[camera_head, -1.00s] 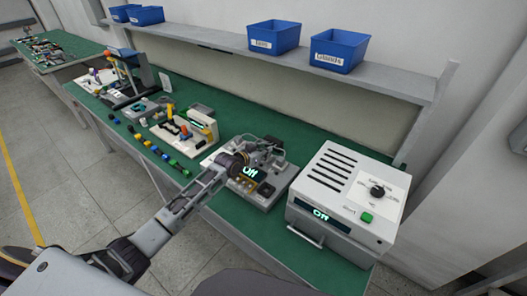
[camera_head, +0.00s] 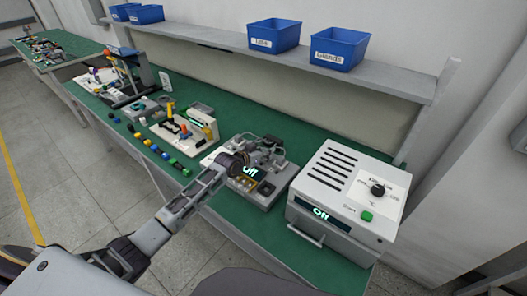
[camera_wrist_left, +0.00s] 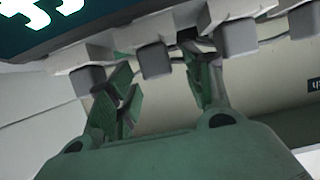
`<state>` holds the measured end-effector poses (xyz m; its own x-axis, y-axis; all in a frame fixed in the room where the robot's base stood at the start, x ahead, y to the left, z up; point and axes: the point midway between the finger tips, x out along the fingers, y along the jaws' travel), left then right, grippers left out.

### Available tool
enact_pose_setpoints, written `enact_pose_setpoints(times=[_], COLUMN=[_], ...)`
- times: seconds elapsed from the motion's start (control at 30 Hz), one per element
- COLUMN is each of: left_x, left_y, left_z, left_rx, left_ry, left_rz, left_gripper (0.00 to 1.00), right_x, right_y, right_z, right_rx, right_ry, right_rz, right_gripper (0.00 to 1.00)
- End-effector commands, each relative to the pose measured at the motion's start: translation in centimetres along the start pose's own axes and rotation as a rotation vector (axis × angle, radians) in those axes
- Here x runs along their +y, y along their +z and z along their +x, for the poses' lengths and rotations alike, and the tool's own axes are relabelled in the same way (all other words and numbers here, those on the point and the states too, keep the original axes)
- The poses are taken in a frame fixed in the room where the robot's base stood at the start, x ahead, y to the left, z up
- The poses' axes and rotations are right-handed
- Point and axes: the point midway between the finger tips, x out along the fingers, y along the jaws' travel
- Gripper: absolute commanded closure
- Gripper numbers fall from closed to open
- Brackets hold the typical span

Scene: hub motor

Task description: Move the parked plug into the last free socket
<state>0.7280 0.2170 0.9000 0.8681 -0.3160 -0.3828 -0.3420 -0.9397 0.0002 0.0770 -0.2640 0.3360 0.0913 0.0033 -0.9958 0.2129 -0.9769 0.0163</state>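In the head view my left gripper (camera_head: 238,162) is over the front left of a grey bench device (camera_head: 262,196) with a lit "Off" display. In the left wrist view the gripper's green-grey fingers (camera_wrist_left: 160,90) are spread apart with a clear gap between them. One grey block (camera_wrist_left: 155,60) shows just beyond the gap; I see no contact with it. It is one of several similar blocks in a row below a dark display (camera_wrist_left: 60,22). I cannot tell which block, if any, is the parked plug or the free socket. My right gripper is not in view.
A white oven-like box (camera_head: 335,190) with an "Off" display stands close to the right of the device. A white fixture (camera_head: 190,130) and several coloured small parts (camera_head: 165,157) are to the left. Blue bins (camera_head: 340,50) sit on the shelf above. Bare green bench (camera_head: 235,215) lies in front.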

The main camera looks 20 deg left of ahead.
Motion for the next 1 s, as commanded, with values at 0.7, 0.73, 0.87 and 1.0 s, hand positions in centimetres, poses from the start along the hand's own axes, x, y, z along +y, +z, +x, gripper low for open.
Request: enact_pose_setpoints(times=[0.7,0.73,0.87,1.0], left_x=[0.0,0.0,0.0,0.0], left_y=[0.1,0.1,0.1,0.1], left_z=[-2.0,-2.3,-3.4,-4.8], left_rx=[-0.001,0.0,-0.001,-0.001], left_ry=[0.0,0.0,0.0,0.0], left_rz=[-0.001,0.0,0.001,0.0], left_gripper=[0.49,0.49,0.49,0.49], right_x=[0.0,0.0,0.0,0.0], right_y=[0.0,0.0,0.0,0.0], right_z=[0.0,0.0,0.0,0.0], right_rx=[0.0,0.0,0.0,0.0], right_ry=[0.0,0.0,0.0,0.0], right_rz=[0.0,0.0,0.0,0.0], right_gripper=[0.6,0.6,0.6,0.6])
